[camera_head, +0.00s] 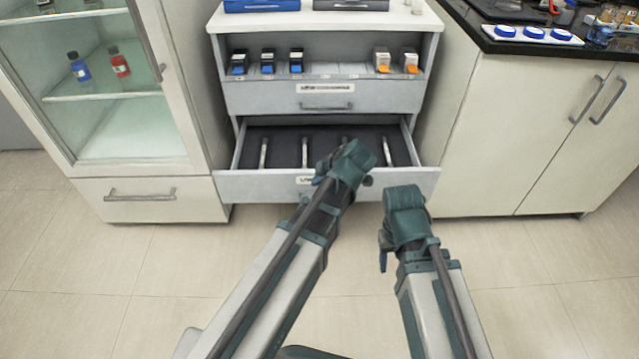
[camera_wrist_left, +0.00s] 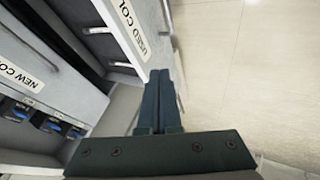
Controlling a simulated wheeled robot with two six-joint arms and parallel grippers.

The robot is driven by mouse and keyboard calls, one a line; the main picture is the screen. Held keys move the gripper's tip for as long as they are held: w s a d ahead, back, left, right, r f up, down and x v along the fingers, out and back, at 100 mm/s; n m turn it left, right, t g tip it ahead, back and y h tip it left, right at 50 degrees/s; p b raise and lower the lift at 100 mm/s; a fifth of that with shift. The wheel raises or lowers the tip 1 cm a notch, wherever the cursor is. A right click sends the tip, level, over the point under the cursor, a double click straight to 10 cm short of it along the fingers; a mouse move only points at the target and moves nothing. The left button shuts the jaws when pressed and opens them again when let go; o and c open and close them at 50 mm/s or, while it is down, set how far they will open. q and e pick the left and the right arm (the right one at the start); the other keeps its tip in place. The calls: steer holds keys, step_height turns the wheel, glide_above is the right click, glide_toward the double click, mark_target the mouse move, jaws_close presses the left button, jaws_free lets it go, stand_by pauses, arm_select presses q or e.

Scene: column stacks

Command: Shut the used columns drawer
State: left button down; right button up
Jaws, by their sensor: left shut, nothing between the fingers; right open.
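The used columns drawer (camera_head: 235,186) is the lower drawer of the middle cabinet. It is pulled out, and several thin pale columns (camera_head: 305,152) lie on its dark floor. In the left wrist view its front (camera_wrist_left: 135,38) carries a label starting "USED COL". My left gripper (camera_wrist_left: 160,78) is shut and empty, its fingers beside this front; I cannot tell whether they touch it. In the head view my left wrist (camera_head: 345,165) covers part of the front and its label. My right gripper (camera_head: 403,205) is open, right of the left one and before the drawer; its fingertips are hard to make out.
The new columns drawer (camera_head: 265,98) above is shut; its label shows in the left wrist view (camera_wrist_left: 22,75). Boxed columns (camera_head: 268,62) stand on the shelf over it. A glass-door cabinet (camera_head: 95,187) stands left, a dark-topped counter (camera_head: 540,120) right. Floor in front is clear.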

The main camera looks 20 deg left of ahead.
mark_target(304, 178)
arm_select(q)
steer(key=w+a+f+b, duration=0.2)
steer(key=w+f, duration=0.1)
steer(key=w+a+f+b, duration=0.1)
steer(key=f, duration=0.1)
steer(key=shift+w+a+b, duration=0.3)
steer(key=shift+b, duration=0.1)
steer(key=shift+w+a, duration=0.25)
steer(key=shift+w, duration=0.45)
steer(key=w+a, duration=0.3)
steer(key=w, duration=0.9)
steer(key=w+a, duration=0.4)
steer(key=w, duration=0.9)
steer(key=shift+w+a, duration=0.15)
steer(key=shift+w, duration=0.15)
steer(key=shift+s, duration=0.1)
